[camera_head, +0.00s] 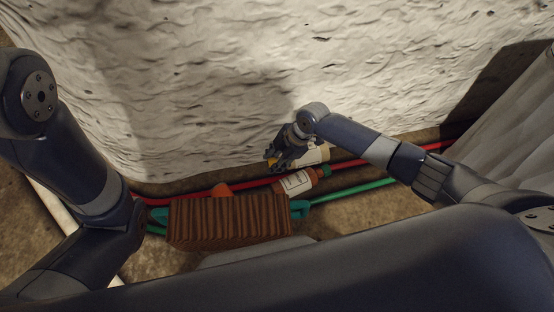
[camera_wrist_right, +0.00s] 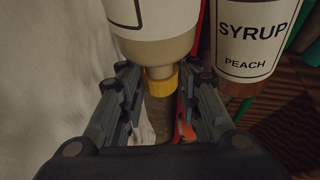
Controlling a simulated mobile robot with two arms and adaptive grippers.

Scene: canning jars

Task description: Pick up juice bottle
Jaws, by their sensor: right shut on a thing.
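A pale bottle with a yellow cap (camera_wrist_right: 160,82) and a white label is between the fingers of my right gripper (camera_wrist_right: 160,100), which is shut on its neck end. The label's writing cannot be read here, so I cannot confirm that it is the juice bottle. In the head view this bottle (camera_head: 317,155) lies against the foot of the rough wall, partly hidden by my right gripper (camera_head: 273,160). I cannot tell whether it still touches the ground. My left arm shows at the left, but its gripper is out of view.
An orange bottle labelled SYRUP PEACH (camera_wrist_right: 254,38) lies close beside the held bottle; it also shows in the head view (camera_head: 297,182). A brown slatted crate (camera_head: 230,222) stands in front. Red (camera_head: 350,164) and green (camera_head: 365,187) pipes run along the wall. A grey curtain-like sheet (camera_head: 510,135) hangs at right.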

